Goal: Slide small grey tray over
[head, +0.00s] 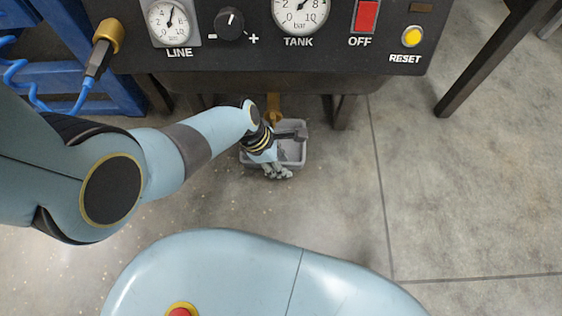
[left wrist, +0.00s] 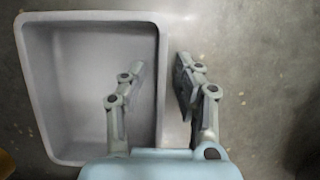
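The small grey tray (head: 299,150) sits on the concrete floor under the front of the machine. It looks empty in the left wrist view (left wrist: 85,90), where its far end lies at the top left. My left gripper (head: 279,174) is low at the tray's near edge, and my forearm and wrist cover part of the tray. In the left wrist view my left gripper (left wrist: 157,78) is open. One finger is over the tray's inside and the other is outside the rim, with the wall between them and gaps visible. My right gripper is in neither view.
The machine's control panel (head: 330,50) with gauges and buttons overhangs the tray. A brass outlet (head: 273,105) comes down at the tray's far side. Blue framework (head: 75,70) stands at the left and a dark leg (head: 480,70) at the right. The floor (head: 460,190) at right is clear.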

